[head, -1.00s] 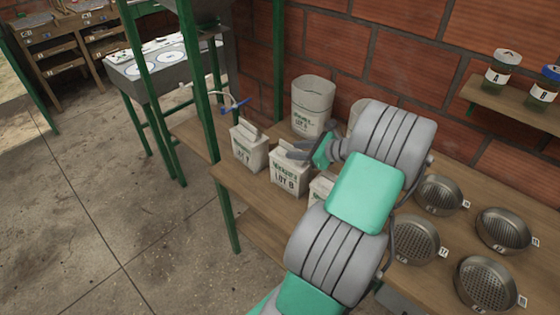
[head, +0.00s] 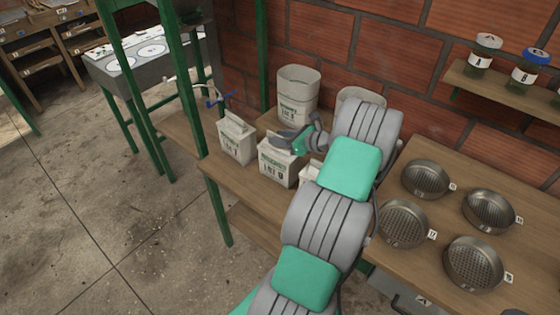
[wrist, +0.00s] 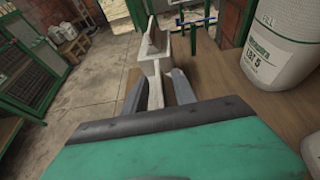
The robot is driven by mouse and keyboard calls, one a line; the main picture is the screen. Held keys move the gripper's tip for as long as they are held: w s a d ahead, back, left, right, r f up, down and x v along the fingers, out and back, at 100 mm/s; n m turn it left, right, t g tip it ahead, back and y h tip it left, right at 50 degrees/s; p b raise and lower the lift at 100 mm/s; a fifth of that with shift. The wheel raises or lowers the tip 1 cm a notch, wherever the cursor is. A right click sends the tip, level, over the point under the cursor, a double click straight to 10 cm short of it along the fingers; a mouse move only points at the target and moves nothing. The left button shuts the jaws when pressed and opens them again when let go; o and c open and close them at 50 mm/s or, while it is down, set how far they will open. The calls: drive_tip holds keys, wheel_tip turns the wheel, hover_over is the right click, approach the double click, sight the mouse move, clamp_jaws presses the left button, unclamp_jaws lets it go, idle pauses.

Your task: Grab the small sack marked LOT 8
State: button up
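The small white sack marked LOT 8 (head: 277,167) stands upright on the wooden bench in the head view, its top partly covered by my gripper (head: 278,136). My gripper is level and its fingers are at the sack's top. In the wrist view, my gripper (wrist: 160,88) has its two grey fingers apart, with a pale folded sack top (wrist: 154,68) showing between and beyond them. I cannot tell whether the fingers touch it. A similar small sack, seemingly LOT 7 (head: 237,141), stands just left. Another small sack (head: 308,175) is mostly hidden behind my arm.
A large sack marked LOT 5 (wrist: 279,48) stands behind the small sacks, close to my gripper's right side in the wrist view. Green posts (head: 187,85) rise at the bench's left. Several round sieves (head: 403,222) sit on the bench at right. A jar shelf (head: 500,88) is above.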

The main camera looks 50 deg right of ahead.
drive_tip(key=shift+c, duration=0.5)
clamp_jaws()
drive_tip(key=shift+r, duration=0.1)
idle(0.7)
